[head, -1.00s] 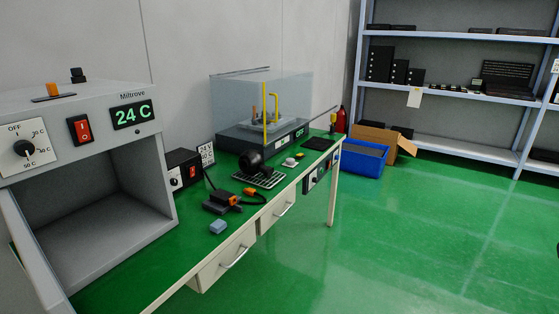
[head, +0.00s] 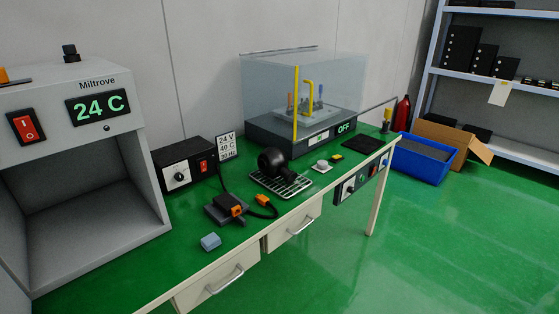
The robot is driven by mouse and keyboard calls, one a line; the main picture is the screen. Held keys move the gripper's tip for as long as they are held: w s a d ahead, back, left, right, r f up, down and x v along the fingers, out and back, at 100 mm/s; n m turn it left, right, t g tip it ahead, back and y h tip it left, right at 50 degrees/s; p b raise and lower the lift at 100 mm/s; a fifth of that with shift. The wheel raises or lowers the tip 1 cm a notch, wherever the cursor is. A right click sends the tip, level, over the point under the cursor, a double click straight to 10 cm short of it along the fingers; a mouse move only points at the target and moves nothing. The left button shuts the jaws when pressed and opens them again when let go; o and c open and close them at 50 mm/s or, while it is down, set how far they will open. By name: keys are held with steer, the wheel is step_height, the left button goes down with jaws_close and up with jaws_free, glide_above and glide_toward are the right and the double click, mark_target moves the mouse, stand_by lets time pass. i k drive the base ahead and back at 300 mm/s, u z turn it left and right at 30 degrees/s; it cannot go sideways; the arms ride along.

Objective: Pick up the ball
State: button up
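A black rounded body (head: 272,160) with a short cylindrical part sits on a wire rack (head: 292,186) on the green bench top. It is the most ball-like thing in view, but I cannot tell for sure that it is the ball. A small pale grey knob-like piece (head: 322,164) on a white base stands just right of the rack. My gripper is not in view.
A grey oven (head: 150,180) reading 24 C stands at the left. A dark box with a cable (head: 226,207), a blue-grey block (head: 210,242) and a control box (head: 188,166) are on the bench. A clear-covered unit (head: 300,135) stands behind. Green floor is free at right.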

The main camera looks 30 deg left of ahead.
mark_target(273, 162)
steer(key=u, duration=0.35)
steer(key=i, duration=1)
steer(key=u, duration=1.05)
steer(key=i, duration=0.7)
steer(key=u, duration=0.3)
steer(key=k, duration=0.8)
steer(key=u, duration=0.25)
steer(key=i, duration=0.8)
steer(key=z, duration=0.1)
